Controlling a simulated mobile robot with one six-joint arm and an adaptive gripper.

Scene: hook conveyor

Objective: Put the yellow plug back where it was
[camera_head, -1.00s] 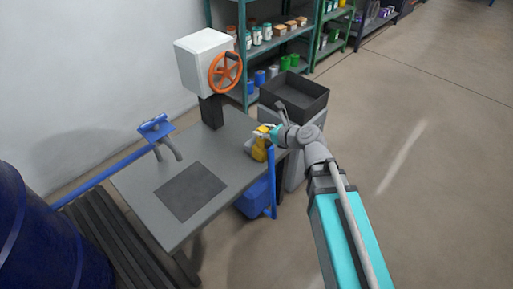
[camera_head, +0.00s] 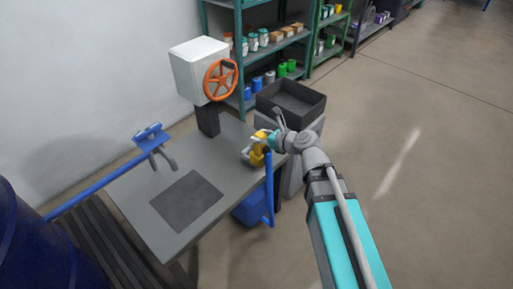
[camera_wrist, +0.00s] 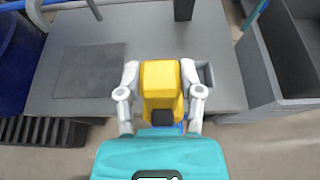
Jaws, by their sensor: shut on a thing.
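The yellow plug (camera_wrist: 160,82) is held between the two grey fingers of my gripper (camera_wrist: 160,100), which is shut on it. In the head view the yellow plug (camera_head: 257,156) shows at the right edge of the grey table, partly hidden by my gripper (camera_head: 264,143). A small grey box-like part (camera_wrist: 206,74) sits on the table just right of the plug in the wrist view; it may be a socket, but I cannot tell. I also cannot tell whether the plug touches the table.
The grey table (camera_head: 140,190) bears a dark mat (camera_head: 187,201) and a white box with an orange wheel (camera_head: 220,80). A black open bin (camera_head: 291,101) stands behind right. A blue bin (camera_head: 250,208) is below the table edge. The floor at right is clear.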

